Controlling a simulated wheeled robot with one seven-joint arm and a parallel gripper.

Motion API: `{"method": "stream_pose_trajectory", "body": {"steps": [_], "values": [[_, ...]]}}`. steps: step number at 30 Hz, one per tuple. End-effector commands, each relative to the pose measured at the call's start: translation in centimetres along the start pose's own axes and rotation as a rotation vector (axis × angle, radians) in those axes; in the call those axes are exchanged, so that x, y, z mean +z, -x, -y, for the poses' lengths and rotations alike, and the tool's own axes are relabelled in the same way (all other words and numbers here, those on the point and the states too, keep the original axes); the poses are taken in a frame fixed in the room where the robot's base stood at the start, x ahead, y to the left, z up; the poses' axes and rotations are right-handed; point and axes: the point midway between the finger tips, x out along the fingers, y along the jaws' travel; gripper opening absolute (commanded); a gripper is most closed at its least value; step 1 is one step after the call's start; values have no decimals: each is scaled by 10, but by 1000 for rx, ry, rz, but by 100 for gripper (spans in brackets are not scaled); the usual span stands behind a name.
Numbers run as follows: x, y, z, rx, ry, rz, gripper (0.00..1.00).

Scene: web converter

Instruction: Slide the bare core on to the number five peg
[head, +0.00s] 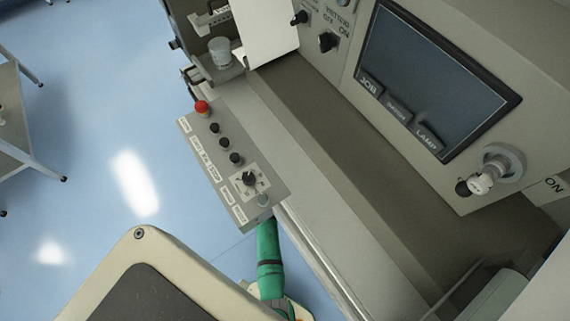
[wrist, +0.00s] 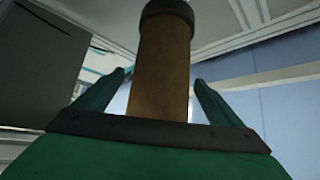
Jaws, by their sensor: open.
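In the wrist view a brown tube (wrist: 160,70), which looks like the bare core, rises between the two green fingers of my gripper (wrist: 161,80). The tube has a dark grey collar or cap at its top end. The fingers are spread on either side of it, with gaps visible, and are not closed on it. The tube's lower end is hidden behind the gripper's dark edge. I cannot make out the core or the fingers in the head view. No peg marked five can be picked out in either view.
In the head view a control box (head: 228,165) with a red button and black knobs stands beside the grey machine ledge (head: 330,215). A screen (head: 430,75) is on the machine face.

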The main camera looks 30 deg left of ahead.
Motion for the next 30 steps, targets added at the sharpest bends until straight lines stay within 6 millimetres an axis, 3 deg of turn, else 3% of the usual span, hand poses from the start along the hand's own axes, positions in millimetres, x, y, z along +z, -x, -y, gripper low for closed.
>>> {"method": "stream_pose_trajectory", "body": {"steps": [5, 14, 20, 21, 22, 26, 30], "values": [[1, -11, 1, -2, -1, 2, 90], [2, -12, 1, -2, -2, 3, 90], [1, -12, 1, -2, -2, 2, 45], [1, -12, 1, -2, -2, 1, 41], [1, -12, 1, -2, -2, 1, 63], [1, -12, 0, -1, -2, 1, 33], [2, -12, 0, -1, -2, 3, 33]]}}
